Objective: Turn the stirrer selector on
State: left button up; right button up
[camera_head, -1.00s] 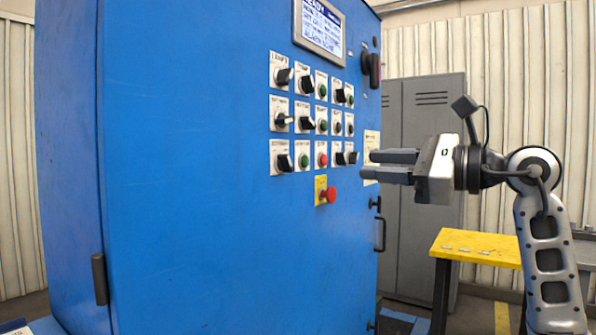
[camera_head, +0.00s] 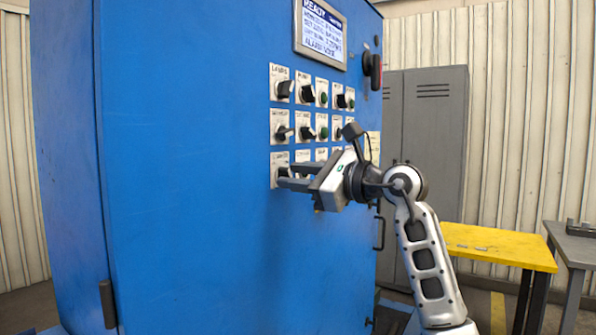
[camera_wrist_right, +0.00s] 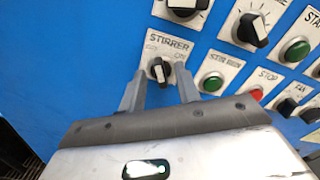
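The stirrer selector (camera_wrist_right: 159,70) is a black knob with a white pointer on a white plate lettered STIRRER, with ON at the right. Its pointer stands nearly upright in the right wrist view, and I cannot tell its exact setting. In the head view its plate (camera_head: 278,159) is at the lower left of the button rows, with the knob hidden by my fingers. My right gripper (camera_head: 284,175) is open, also in the right wrist view (camera_wrist_right: 160,80), with one finger on each side of the knob. Contact cannot be told. My left gripper is not in view.
The blue cabinet (camera_head: 200,200) carries other knobs and buttons close around, including a green button (camera_wrist_right: 212,83) and a red STOP button (camera_wrist_right: 256,95). A display (camera_head: 321,30) reads READY. A yellow table (camera_head: 500,245) and grey lockers (camera_head: 435,140) stand at the right.

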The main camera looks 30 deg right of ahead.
grip_shut()
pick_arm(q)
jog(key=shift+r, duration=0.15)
pick_arm(e)
jog(key=shift+m, duration=0.4)
jog(key=shift+m+p, duration=0.3)
jog(key=shift+m, duration=0.6)
jog(key=m+p, duration=0.1)
jog(key=m, duration=0.2)
jog(key=shift+w+d+r+m, duration=0.1)
jog(key=shift+m, duration=0.2)
pick_arm(q)
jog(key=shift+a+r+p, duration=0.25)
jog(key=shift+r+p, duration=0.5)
jog(key=shift+p, duration=0.15)
pick_arm(e)
jog(key=shift+m, duration=2.9)
